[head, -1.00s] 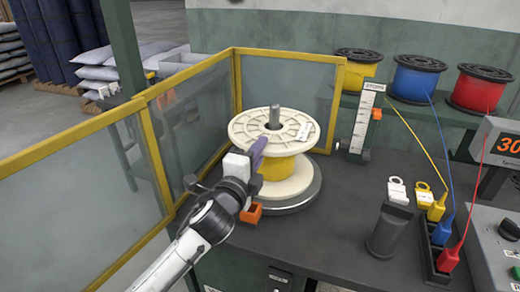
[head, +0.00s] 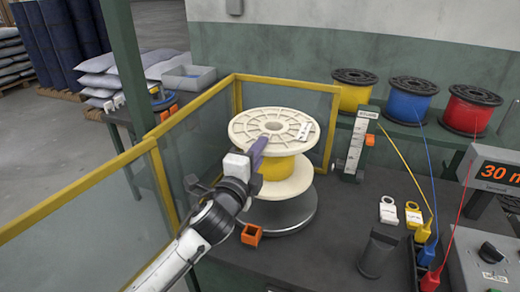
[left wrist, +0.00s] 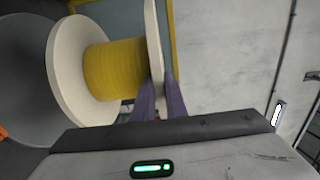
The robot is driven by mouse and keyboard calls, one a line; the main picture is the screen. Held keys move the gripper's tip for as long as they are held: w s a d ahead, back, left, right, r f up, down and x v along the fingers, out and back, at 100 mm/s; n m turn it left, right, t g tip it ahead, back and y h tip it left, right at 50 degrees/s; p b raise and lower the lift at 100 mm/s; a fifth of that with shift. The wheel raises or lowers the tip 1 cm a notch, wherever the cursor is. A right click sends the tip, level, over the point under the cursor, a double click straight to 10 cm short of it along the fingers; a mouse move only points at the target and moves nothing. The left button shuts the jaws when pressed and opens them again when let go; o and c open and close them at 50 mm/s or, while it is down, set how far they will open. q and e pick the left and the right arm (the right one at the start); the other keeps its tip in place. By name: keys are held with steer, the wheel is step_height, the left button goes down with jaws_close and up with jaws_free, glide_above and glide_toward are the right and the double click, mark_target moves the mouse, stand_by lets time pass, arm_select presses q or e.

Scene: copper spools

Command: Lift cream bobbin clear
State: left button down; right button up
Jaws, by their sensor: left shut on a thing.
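The cream bobbin (head: 262,127), wound with yellow wire (head: 284,168), is held upright above the grey round turntable (head: 285,218). A gap shows between its lower flange and the turntable. My left gripper (head: 258,152) is shut on the near rim of the top flange. In the left wrist view the purple fingers (left wrist: 158,98) close on either side of the bobbin's flange (left wrist: 153,40). The metal spindle no longer shows above the bobbin's top; only the centre hole is seen. My right gripper is not in view.
Yellow-framed clear panels (head: 290,95) stand close behind and left of the bobbin. A white scale post (head: 357,145) stands to its right. An orange block (head: 251,235) sits at the turntable's front. Yellow, blue and red spools (head: 412,85) stand on the back shelf.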

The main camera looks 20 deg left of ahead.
arm_select(q)
step_height(320, 180, up, 3)
steer(key=shift+r+p, duration=0.1)
steer(key=shift+p, duration=0.65)
step_height(320, 180, up, 14)
steer(key=shift+f, duration=0.2)
steer(key=shift+s, duration=0.1)
stand_by(0.4)
